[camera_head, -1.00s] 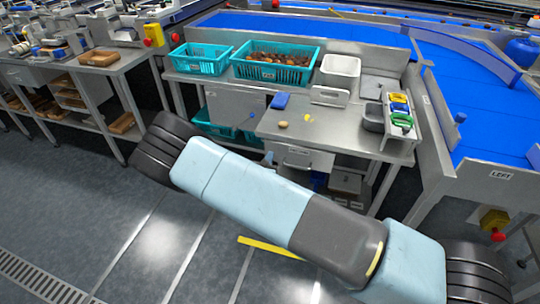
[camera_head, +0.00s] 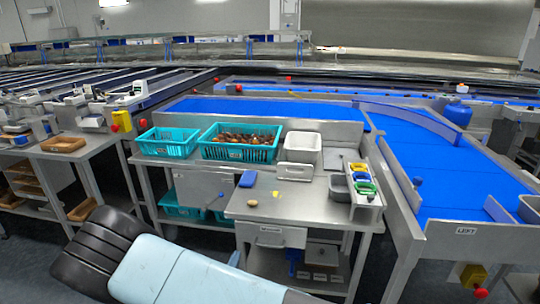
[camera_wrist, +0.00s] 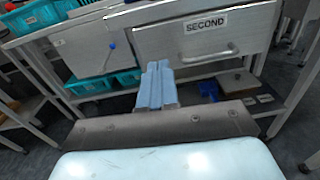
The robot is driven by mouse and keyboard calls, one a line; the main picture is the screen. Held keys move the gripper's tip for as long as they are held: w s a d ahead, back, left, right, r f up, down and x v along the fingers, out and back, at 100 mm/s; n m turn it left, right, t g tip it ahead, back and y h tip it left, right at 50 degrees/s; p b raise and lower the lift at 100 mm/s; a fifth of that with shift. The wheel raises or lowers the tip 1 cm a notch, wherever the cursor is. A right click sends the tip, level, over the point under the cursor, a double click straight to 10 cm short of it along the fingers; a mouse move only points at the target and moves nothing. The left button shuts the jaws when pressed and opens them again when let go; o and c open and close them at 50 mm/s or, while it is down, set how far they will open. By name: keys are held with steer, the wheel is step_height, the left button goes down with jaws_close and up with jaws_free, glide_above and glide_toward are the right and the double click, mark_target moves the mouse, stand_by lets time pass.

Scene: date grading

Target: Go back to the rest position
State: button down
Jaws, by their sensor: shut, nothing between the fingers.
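My gripper (camera_wrist: 157,88) shows in the wrist view with its blue fingers together and nothing between them. It is in front of the steel grading table, below the drawer marked SECOND (camera_wrist: 203,33), and appears to touch nothing. The grading table (camera_head: 290,208) stands behind the arm. A single date (camera_head: 252,203) lies on its top.
A teal crate full of dates (camera_head: 208,150), another teal crate (camera_head: 160,148) and a white bin (camera_head: 303,146) stand along the table's back. A blue conveyor (camera_head: 440,165) runs at the right. A wooden tray (camera_head: 63,145) is on the left bench. Grey floor lies in front.

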steer(key=w+d+r+m+g+h, duration=0.4)
steer(key=d+r+m+g+h, duration=0.3)
steer(key=d+r+m, duration=0.55)
steer(key=s+d+r+m+g, duration=0.4)
steer(key=d+r+m+g, duration=0.35)
steer(key=d+r, duration=0.7)
steer(key=s+d+r+m+t+y, duration=0.1)
steer(key=s+d+r+m+y, duration=0.4)
steer(key=s+r, duration=0.5)
steer(key=s+d+r+m+t+y, duration=0.1)
steer(key=s+d+r+m+y, duration=0.3)
steer(key=s, duration=0.8)
step_height(320, 180, up, 6)
steer(key=d+m, duration=0.2)
steer(key=m, duration=0.2)
steer(key=shift+f+m+y, duration=0.15)
steer(key=shift+m+y, duration=0.25)
